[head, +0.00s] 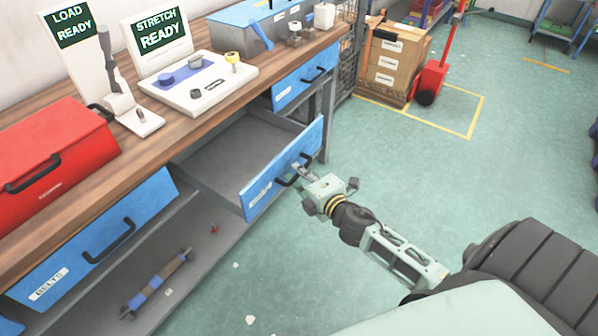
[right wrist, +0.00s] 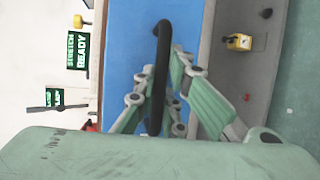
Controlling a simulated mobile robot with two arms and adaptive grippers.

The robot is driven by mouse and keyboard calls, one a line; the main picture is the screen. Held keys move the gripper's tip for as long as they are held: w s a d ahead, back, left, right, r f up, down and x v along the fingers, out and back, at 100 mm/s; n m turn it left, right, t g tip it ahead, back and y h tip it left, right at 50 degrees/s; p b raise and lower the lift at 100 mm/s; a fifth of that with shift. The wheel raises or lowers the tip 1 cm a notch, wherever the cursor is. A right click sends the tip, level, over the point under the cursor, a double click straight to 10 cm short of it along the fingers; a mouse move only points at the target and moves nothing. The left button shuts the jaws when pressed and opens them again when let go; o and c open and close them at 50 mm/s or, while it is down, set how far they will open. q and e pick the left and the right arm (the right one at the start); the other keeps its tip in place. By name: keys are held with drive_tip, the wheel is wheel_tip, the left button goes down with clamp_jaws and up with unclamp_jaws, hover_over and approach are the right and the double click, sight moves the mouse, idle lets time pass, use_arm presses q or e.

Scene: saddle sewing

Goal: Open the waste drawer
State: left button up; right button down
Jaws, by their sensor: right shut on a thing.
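A drawer with a blue front (head: 262,181) stands pulled out from under the workbench, its grey inside empty where I can see it. Its white label is too small to read clearly. My right gripper (head: 298,173) is at the drawer's black handle, shut on it. In the right wrist view the black handle (right wrist: 161,60) runs between the two green-padded fingers (right wrist: 165,95), in front of the blue panel (right wrist: 127,45). My left gripper is not in view.
The wooden workbench (head: 150,155) carries a red toolbox (head: 55,150), a "STRETCH READY" device and a blue case. A "BELTS" drawer (head: 95,240) and another blue drawer (head: 303,82) are shut. A lower shelf holds a blue-and-brown roller (head: 157,283).

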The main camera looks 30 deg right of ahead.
drive_tip(key=c, duration=1.8)
unclamp_jaws()
drive_tip(key=s, duration=0.4)
drive_tip(key=s+r, duration=0.1)
drive_tip(key=s, duration=0.2)
drive_tip(key=s+r, duration=0.1)
drive_tip(key=s, duration=0.3)
drive_tip(key=shift+s+r, duration=0.1)
drive_tip(key=shift+s, duration=0.25)
